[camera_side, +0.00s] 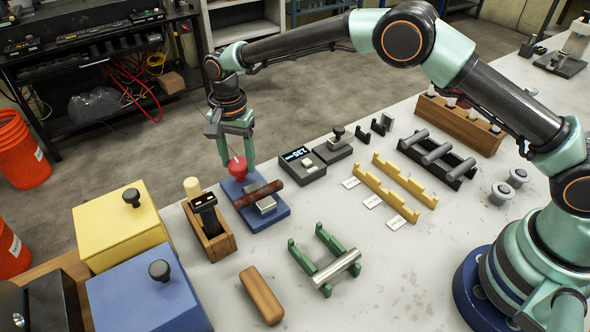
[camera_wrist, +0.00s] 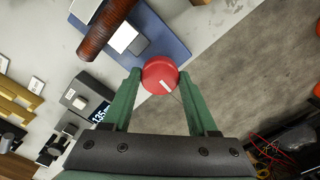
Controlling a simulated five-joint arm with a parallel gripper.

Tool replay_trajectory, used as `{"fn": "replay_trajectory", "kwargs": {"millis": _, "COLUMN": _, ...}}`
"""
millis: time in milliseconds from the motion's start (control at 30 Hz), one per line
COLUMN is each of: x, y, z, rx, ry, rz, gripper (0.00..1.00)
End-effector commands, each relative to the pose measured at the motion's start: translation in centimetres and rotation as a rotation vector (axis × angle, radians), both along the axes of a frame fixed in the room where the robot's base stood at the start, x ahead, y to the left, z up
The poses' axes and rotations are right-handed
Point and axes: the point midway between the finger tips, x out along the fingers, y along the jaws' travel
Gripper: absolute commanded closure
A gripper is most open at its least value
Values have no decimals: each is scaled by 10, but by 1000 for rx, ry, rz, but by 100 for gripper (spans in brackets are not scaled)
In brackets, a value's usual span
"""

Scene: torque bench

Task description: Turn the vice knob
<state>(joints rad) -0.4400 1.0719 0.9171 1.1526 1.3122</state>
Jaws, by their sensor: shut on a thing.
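The vice has a blue base (camera_side: 280,212) with a red knob (camera_side: 237,168) at its back left end and a dark reddish-brown rod (camera_side: 258,194) lying across its grey jaws. My gripper (camera_side: 237,163) points down, with its green fingers on either side of the knob. In the wrist view the red knob (camera_wrist: 160,75) sits between the fingertips (camera_wrist: 159,77), and a white mark on its top points down and to the right. My gripper is shut on the knob. The rod (camera_wrist: 104,28) and blue base (camera_wrist: 172,48) also show there.
A wooden holder (camera_side: 214,240) with a black tool stands left of the vice. A meter with a display (camera_side: 302,163) is to its right. A green stand (camera_side: 325,268) with a metal cylinder and a wooden block (camera_side: 261,295) lie in front. Yellow (camera_side: 120,225) and blue boxes (camera_side: 150,295) stand at the left.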

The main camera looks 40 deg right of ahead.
Motion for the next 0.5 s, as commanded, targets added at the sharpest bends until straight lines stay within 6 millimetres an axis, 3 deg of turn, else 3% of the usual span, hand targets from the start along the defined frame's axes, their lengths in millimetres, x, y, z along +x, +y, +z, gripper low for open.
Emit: {"fn": "replay_trajectory", "kwargs": {"millis": 500, "x": 0, "y": 0, "z": 2, "rx": 0, "ry": 0, "rz": -469, "gripper": 97}}
